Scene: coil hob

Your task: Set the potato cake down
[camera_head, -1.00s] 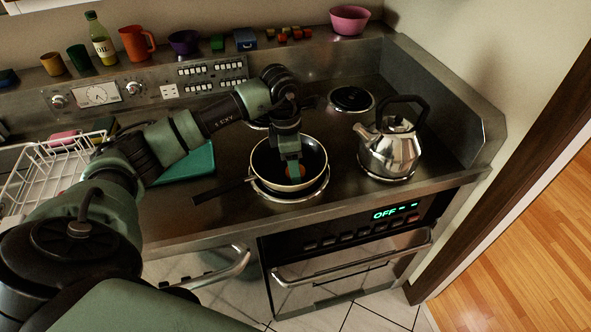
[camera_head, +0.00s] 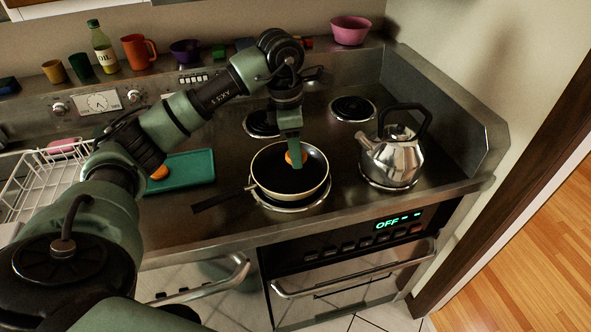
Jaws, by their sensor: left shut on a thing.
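My left gripper (camera_head: 296,160) comes down over the frying pan and is shut on an orange potato cake (camera_head: 289,158). One finger hides part of the cake. The cake appears held above the pan's floor, toward the far side. The black frying pan (camera_head: 283,182) with a pale rim sits on the front left coil, its handle pointing left. My right gripper is not in view.
A steel kettle (camera_head: 393,160) stands on the front right coil, close to the pan. The two back coils (camera_head: 352,108) are bare. A white wire rack (camera_head: 40,185) is at left. A bottle, cups and bowls line the back ledge (camera_head: 215,62).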

